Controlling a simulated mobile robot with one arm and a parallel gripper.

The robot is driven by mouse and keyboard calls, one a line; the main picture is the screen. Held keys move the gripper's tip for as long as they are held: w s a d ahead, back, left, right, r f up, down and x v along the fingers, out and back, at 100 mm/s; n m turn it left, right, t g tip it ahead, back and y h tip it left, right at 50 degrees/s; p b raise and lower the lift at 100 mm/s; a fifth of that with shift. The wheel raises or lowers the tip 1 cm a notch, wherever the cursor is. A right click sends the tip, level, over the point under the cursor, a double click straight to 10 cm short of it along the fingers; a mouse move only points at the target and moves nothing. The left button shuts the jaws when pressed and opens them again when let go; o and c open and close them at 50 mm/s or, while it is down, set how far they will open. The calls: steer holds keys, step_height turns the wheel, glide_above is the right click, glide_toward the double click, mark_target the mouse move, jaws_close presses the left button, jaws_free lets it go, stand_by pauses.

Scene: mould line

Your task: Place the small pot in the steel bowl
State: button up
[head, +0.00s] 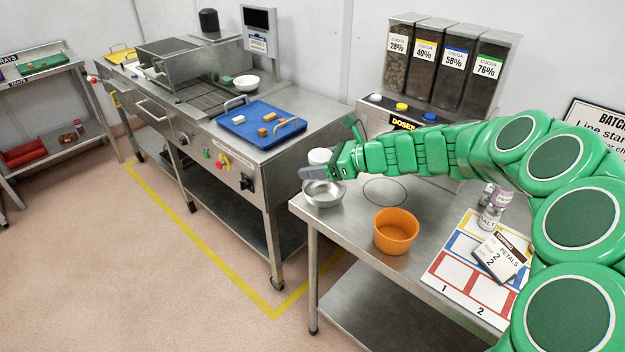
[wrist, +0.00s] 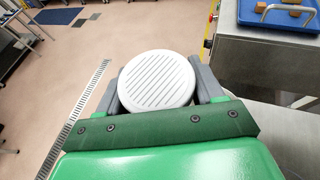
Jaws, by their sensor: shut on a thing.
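The small pot (head: 319,156) is white, and its round ribbed top (wrist: 156,80) fills the middle of the wrist view. My gripper (head: 311,172) is shut on it, with a grey finger on either side. In the head view the pot looks upright, and its lower part is hidden behind my gripper. The steel bowl (head: 323,196) stands at the left end of the steel table, just below my gripper in the picture. My gripper and arm hide part of the bowl's rim, and I cannot tell the exact gap between pot and bowl.
An orange tub (head: 396,231) stands on the steel table (head: 350,235), right of the bowl. A marked board (head: 470,275) with a card and a small bottle lies further right. Cocoa dispensers (head: 448,65) stand behind. A blue tray (head: 262,122) is on the machine to the left.

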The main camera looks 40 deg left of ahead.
steer(key=shift+w+a+f, duration=0.5)
steer(key=shift+a+f, duration=0.1)
steer(key=shift+f, duration=0.85)
steer(key=shift+w+a+f, duration=0.45)
steer(key=shift+a+f, duration=0.15)
steer(key=shift+f, duration=0.8)
steer(key=shift+w+a+f, duration=0.5)
steer(key=shift+a+f, duration=0.1)
steer(key=shift+f, duration=0.85)
steer(key=shift+f, duration=0.65)
steer(key=o, duration=1.1)
steer(key=shift+r, duration=0.1)
steer(key=shift+r, duration=0.55)
steer(key=v, duration=1.2)
steer(key=shift+s+r, duration=0.1)
